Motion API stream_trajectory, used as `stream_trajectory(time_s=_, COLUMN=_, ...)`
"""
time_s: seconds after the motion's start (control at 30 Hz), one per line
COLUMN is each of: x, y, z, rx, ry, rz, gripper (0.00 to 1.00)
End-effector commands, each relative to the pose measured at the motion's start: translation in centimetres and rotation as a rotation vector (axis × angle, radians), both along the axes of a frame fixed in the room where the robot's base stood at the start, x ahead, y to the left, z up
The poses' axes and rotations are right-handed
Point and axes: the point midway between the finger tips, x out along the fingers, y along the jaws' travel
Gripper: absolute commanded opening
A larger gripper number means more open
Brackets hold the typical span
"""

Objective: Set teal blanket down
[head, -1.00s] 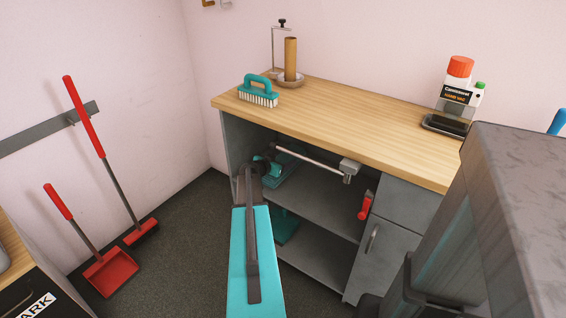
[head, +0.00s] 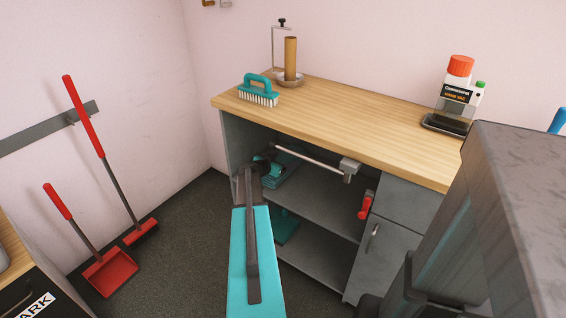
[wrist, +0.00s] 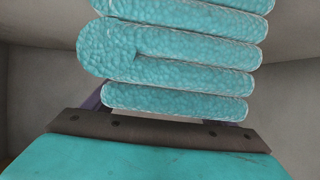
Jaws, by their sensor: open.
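The teal blanket (wrist: 175,60) is a thick, folded stack with rounded layers and a pebbled surface. It fills the upper middle of the wrist view, right in front of my gripper (wrist: 168,112). My gripper is open, its dark fingers partly hidden by the blanket's lowest folds. In the head view my arm reaches into the open cabinet, over its upper shelf (head: 318,203). Teal (head: 282,172) shows there beside the arm's end, partly hidden. I cannot tell how firmly the blanket rests on the shelf.
A metal bar with a bracket (head: 348,168) crosses the cabinet opening under the wooden top (head: 350,125). A red handle (head: 365,206) sits at the right. Another teal thing (head: 287,228) is on the lower level. A teal brush (head: 258,90) stands on top.

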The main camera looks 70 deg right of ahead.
Motion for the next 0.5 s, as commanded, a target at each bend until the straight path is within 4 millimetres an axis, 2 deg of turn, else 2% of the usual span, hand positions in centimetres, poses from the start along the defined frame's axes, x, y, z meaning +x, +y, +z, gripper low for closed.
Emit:
stream_trajectory(time_s=0.2, x=0.1, y=0.2, z=0.3, rx=0.0, ry=0.0, rz=0.001, gripper=0.78)
stream_trajectory(time_s=0.5, x=0.7, y=3.0, z=1.4, rx=0.0, ry=0.001, rz=0.001, gripper=0.78)
